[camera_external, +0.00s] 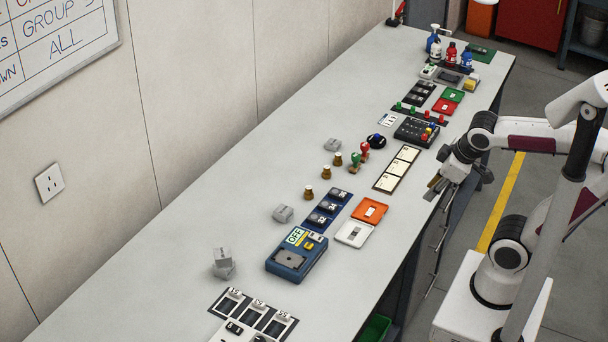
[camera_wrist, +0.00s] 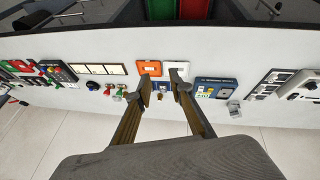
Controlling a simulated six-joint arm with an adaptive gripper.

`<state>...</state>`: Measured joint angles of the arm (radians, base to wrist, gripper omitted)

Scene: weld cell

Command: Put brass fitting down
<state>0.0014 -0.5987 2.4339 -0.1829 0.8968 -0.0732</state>
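Three brass fittings stand on the grey table in the external view: a near one (camera_external: 308,192), a middle one (camera_external: 326,172) and a far one (camera_external: 338,159). My gripper (camera_external: 435,187) is over the table's right edge, apart from them. In the wrist view my gripper (camera_wrist: 163,86) has its two brown fingers spread, with a clear gap and nothing seen held between the tips. A small brass-coloured piece (camera_wrist: 160,97) shows on the table beyond the gap. Which fitting it is, I cannot tell.
Near the fittings are red and green knobbed stamps (camera_external: 360,157), grey blocks (camera_external: 283,213), a blue tray (camera_external: 327,208), a cream three-panel strip (camera_external: 397,168), an orange tray (camera_external: 370,211) and a blue OFF box (camera_external: 297,255). The table's left side (camera_external: 215,205) is largely bare.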

